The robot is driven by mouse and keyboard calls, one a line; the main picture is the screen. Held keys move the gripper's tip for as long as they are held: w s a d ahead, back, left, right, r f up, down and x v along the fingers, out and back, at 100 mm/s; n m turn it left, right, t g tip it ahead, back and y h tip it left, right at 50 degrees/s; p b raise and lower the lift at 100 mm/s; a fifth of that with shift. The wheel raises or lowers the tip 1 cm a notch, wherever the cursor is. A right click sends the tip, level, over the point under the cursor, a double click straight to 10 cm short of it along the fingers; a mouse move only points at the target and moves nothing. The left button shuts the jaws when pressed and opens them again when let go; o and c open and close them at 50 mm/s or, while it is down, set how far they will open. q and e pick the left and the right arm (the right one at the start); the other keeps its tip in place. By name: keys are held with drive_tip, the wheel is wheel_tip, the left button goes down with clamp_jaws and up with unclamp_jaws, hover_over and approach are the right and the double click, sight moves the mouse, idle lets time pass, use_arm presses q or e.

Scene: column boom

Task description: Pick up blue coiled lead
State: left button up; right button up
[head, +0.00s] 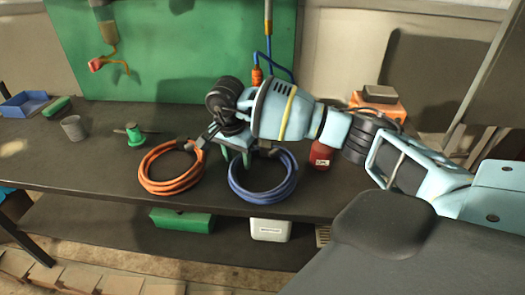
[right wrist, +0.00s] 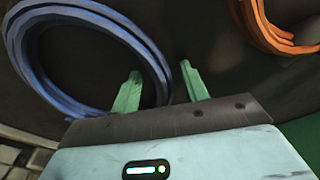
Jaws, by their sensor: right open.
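The blue coiled lead (head: 262,195) lies on the dark bench top near its front edge. It fills the upper left of the right wrist view (right wrist: 28,62) as a large ring. My right gripper (head: 236,160) is open and empty, with its green fingers pointing down at the coil's left side. In the right wrist view the fingers (right wrist: 160,72) stand apart, and the right part of the ring runs between them in the picture. I cannot tell how high the tips are above it. My right wrist hides the back of the coil. My left gripper is not in view.
An orange coil (head: 172,187) lies just left of the blue one. A red container (head: 320,156) stands right of it. A green spool (head: 134,134), a grey cup (head: 73,128) and a blue tray (head: 24,106) are farther left. A green panel (head: 170,55) rises behind.

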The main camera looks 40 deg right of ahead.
clamp_jaws()
drive_tip(key=shift+r, duration=0.15)
drive_tip(key=shift+r, duration=0.3)
wheel_tip(320, 180, up, 3)
drive_tip(key=shift+w+f, duration=0.1)
drive_tip(key=shift+f, duration=0.1)
drive_tip(key=s+a+r, duration=0.1)
drive_tip(key=s+a, duration=0.9)
drive_tip(key=s, duration=0.2)
drive_tip(key=shift+a+r+b, duration=0.25)
drive_tip(key=shift+b, duration=0.2)
drive_tip(key=shift+s, duration=0.1)
